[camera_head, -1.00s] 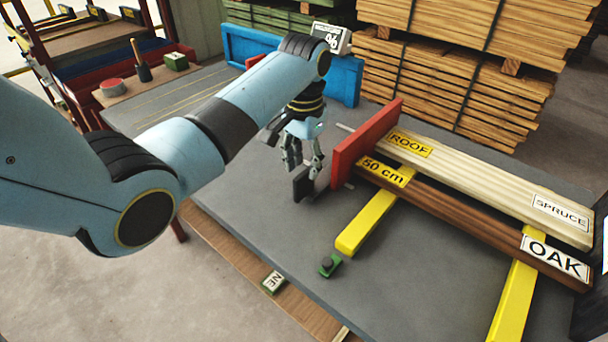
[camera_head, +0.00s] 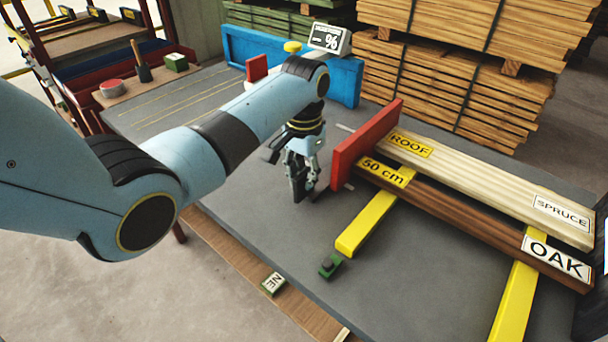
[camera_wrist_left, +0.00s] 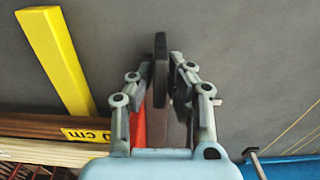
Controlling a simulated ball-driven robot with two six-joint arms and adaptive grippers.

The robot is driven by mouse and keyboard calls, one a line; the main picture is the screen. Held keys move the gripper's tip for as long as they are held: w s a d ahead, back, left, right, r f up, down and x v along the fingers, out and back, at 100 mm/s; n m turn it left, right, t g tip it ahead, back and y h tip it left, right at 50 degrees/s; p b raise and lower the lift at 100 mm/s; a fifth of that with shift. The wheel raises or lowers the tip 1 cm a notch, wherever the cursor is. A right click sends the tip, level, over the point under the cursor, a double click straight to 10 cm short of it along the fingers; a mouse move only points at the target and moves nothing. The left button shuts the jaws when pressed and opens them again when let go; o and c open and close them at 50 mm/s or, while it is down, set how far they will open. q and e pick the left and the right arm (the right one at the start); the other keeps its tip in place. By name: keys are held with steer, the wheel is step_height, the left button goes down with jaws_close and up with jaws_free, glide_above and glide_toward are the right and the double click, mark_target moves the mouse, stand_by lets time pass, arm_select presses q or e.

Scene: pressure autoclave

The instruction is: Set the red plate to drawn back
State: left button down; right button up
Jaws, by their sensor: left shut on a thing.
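The red plate (camera_head: 365,145) stands upright on the grey table, close against the left ends of the two timber beams. A dark grip piece sits on its left side. My left gripper (camera_head: 301,188) is at this grip piece, left of the plate. In the left wrist view the gripper (camera_wrist_left: 160,95) is shut on the dark grip piece (camera_wrist_left: 160,70), which lies between its fingers. A strip of the red plate (camera_wrist_left: 138,127) shows there beside the left finger. My right gripper is not in view.
The pale spruce beam (camera_head: 490,185) and brown oak beam (camera_head: 470,222) lie right of the plate across yellow bars (camera_head: 365,222). A blue frame (camera_head: 345,80) with a percent display (camera_head: 328,38) stands behind. The grey table is clear left of the gripper.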

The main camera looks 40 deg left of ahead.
arm_select(q)
steer(key=shift+a+r, duration=0.1)
steer(key=shift+a, duration=0.25)
steer(key=a, duration=0.3)
steer(key=a+p, duration=0.1)
steer(key=a, duration=0.2)
steer(key=w+a, duration=0.1)
steer(key=a, duration=0.2)
steer(key=shift+a, duration=0.5)
